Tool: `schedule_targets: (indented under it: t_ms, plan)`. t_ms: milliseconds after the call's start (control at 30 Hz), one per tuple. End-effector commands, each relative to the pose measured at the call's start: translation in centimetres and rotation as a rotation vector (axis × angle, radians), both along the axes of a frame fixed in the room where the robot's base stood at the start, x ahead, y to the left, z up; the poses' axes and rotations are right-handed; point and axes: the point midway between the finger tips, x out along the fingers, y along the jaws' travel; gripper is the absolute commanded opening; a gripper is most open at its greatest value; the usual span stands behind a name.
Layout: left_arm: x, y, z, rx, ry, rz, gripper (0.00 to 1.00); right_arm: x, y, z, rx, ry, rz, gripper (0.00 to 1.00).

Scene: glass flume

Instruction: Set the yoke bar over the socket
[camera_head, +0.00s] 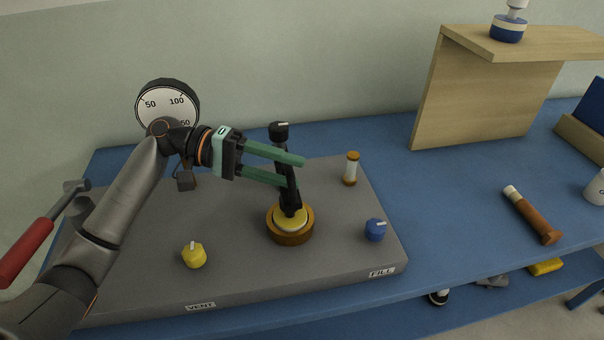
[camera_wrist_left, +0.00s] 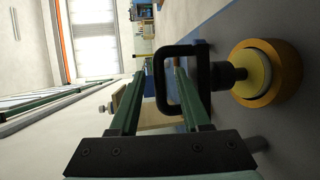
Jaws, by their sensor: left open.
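A black yoke bar (camera_head: 287,172) stands nearly upright, slightly tilted, on a round brass-coloured socket (camera_head: 290,237) with a yellow inner disc. In the left wrist view it shows as a black loop-shaped handle (camera_wrist_left: 158,80) on a short stem that meets the yellow disc of the socket (camera_wrist_left: 285,75). My left gripper (camera_head: 300,174) is open, with its two green fingers reaching to the bar from the left. In the left wrist view the fingers (camera_wrist_left: 160,72) overlap the loop. I cannot tell whether they touch it. My right gripper is not in view.
The grey panel carries a yellow knob (camera_head: 194,256) by VENT, a blue knob (camera_head: 375,231) by FILL, a small capped cylinder (camera_head: 351,169) and a gauge (camera_head: 167,107). A wooden stand (camera_head: 485,95) and a brown tube (camera_head: 532,217) are on the blue bench to the right.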

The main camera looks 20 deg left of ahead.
Motion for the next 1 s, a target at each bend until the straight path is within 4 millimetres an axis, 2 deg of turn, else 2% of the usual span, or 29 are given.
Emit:
schedule_targets:
  t_ms: [100, 300, 1000]
  plan:
    - [-0.1, 2.0, 0.2, 0.001, 0.000, 0.002, 0.47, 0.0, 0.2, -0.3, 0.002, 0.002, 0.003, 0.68]
    - [-0.3, 3.8, 0.7, 0.000, -0.001, 0.000, 0.47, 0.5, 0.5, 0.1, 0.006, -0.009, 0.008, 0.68]
    - [-0.3, 3.9, 0.7, 0.000, -0.001, -0.001, 0.47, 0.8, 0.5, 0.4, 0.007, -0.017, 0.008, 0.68]
